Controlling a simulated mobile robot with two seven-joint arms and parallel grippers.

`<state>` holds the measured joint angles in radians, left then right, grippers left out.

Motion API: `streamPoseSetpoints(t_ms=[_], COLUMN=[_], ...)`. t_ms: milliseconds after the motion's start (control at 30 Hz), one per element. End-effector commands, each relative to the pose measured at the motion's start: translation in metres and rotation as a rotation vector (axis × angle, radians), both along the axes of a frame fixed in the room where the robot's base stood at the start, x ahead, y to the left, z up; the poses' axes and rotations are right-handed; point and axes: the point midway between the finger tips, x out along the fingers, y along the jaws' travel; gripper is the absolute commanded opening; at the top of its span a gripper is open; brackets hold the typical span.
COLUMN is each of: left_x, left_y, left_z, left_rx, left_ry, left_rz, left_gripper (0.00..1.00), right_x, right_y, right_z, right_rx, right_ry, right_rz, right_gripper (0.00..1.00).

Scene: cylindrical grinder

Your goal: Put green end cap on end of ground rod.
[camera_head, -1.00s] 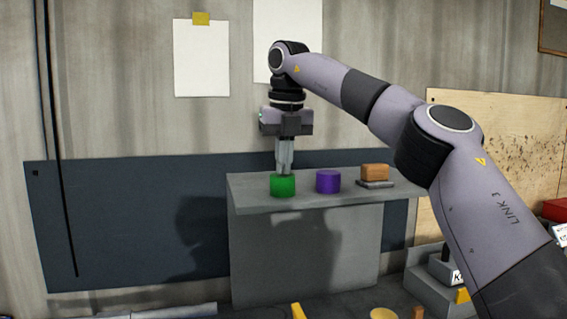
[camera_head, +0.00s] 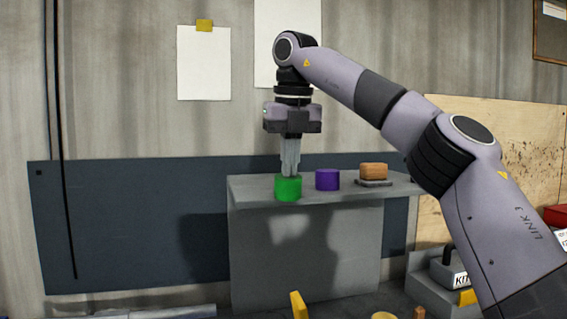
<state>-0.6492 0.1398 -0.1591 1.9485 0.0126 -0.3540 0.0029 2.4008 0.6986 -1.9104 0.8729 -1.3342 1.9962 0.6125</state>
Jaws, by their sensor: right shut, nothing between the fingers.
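The green end cap (camera_head: 288,189) is a short green cylinder at the front left edge of the grey bench top. It overlaps the edge in the picture, and I cannot tell whether its base rests on the bench. My right gripper (camera_head: 290,174) points straight down with its fingers together, directly above the cap. The fingertips meet the cap's top in the picture; the exact contact is hidden. A grey rod-like piece (camera_head: 165,312) is cut off by the bottom left edge; I cannot tell if it is the ground rod. My left gripper is out of view.
On the grey bench (camera_head: 300,245), a purple cylinder (camera_head: 327,180) stands just right of the cap. An orange-brown block (camera_head: 373,171) on a grey base is farther right. The bench's left side is open.

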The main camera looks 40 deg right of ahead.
Motion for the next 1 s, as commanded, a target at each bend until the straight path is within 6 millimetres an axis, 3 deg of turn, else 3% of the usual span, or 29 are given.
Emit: streamPoseSetpoints(t_ms=[33, 167, 400, 567, 733, 1000], left_x=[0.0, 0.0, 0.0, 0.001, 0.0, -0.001], left_y=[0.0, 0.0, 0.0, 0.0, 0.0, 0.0], left_z=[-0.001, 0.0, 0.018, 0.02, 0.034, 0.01], left_rx=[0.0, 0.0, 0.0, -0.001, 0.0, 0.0], left_ry=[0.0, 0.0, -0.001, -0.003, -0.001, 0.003], left_rz=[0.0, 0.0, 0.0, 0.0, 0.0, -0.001], left_gripper=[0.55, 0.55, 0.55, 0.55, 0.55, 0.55], right_x=[0.001, 0.001, 0.002, 0.004, 0.014, -0.022], right_y=[-0.003, -0.003, -0.003, -0.001, 0.007, 0.025], right_z=[-0.007, -0.007, 0.011, 0.011, 0.014, 0.011], right_rx=[-0.003, -0.004, -0.004, -0.005, -0.007, -0.009], right_ry=[0.015, 0.014, 0.009, 0.007, 0.014, 0.005], right_rz=[-0.006, -0.007, -0.007, -0.004, 0.001, 0.004], right_gripper=[0.0, 0.0, 0.0, 0.0, 0.0, 0.0])
